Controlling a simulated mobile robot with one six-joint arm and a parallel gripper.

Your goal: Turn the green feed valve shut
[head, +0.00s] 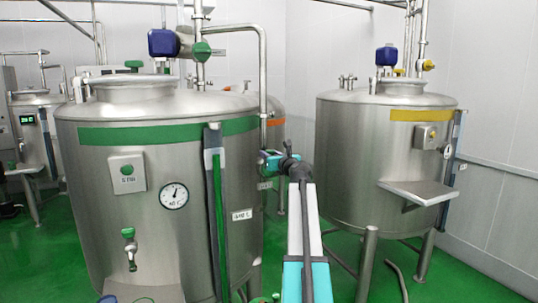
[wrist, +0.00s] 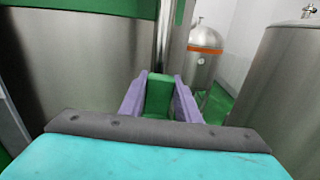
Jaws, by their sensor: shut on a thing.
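My gripper (wrist: 160,92) is at the middle bottom of the wrist view, its two purple fingers on either side of a green block-like handle (wrist: 158,100). The fingers are shut on this handle, which I take to be the green feed valve's. In the head view my gripper (head: 270,162) is small, at the right side of the green-banded tank, near the pipe that comes down there. My arm hides part of that spot, and the valve's body and exact angle cannot be made out.
The green-banded tank (head: 95,190) has a stir box (head: 127,172), a dial (head: 174,195) and a green-handled tap (head: 129,248). A yellow-banded tank (head: 350,150) with a shelf (head: 420,191) stands to the right. An orange-banded tank (wrist: 204,65) stands behind. Green floor is free between the tanks.

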